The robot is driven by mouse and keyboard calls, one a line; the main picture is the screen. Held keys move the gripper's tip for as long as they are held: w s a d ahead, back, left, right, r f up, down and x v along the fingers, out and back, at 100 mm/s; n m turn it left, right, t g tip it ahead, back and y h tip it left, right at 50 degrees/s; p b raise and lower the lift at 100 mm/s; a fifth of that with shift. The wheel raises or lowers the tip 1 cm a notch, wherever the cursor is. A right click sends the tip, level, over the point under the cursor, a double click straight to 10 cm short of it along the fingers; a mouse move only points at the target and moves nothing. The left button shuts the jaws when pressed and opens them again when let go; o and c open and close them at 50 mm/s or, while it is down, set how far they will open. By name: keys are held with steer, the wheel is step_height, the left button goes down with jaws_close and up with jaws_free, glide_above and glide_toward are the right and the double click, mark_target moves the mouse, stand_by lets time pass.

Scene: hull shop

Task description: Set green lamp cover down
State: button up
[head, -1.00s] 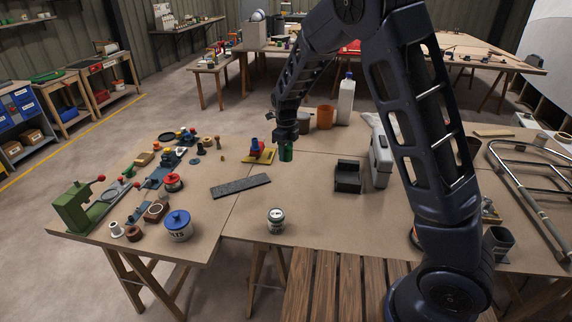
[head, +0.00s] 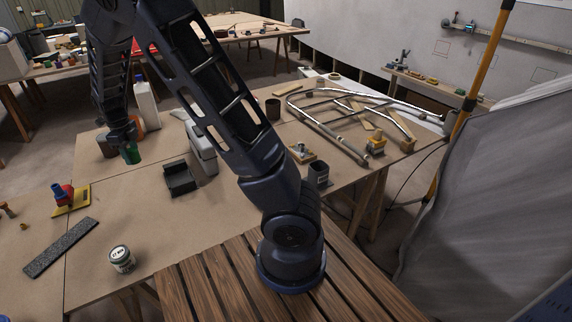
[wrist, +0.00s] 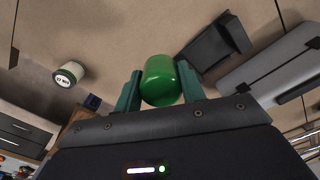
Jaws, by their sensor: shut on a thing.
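The green lamp cover (wrist: 161,80) is a rounded, glossy green piece between the two fingers of my gripper (wrist: 158,88) in the wrist view. My gripper is shut on it. In the head view the green lamp cover (head: 131,154) hangs under my gripper (head: 128,143) at the left, above the far part of the workbench (head: 150,228). Whether it touches the bench cannot be told.
A black open tray (head: 181,180) and a grey case (head: 203,155) stand to the right. A white bottle (head: 147,105) and terracotta pot are behind. A labelled tin (head: 121,259) and dark flat bar (head: 61,247) lie nearer. Bare bench lies between the tin and tray.

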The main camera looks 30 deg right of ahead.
steer(key=w+d+m, duration=0.3)
steer(key=d, duration=1.3)
steer(key=w+d+m, duration=0.2)
steer(key=w+d, duration=0.1)
steer(key=d, duration=1.3)
steer(key=s+d+m, duration=0.2)
steer(key=s+d, duration=0.1)
steer(key=d, duration=0.8)
steer(key=s+d+m, duration=0.2)
steer(key=d, duration=0.8)
steer(key=m, duration=0.6)
glide_above(338, 166)
step_height(338, 166, down, 20)
steer(key=shift+r, duration=0.1)
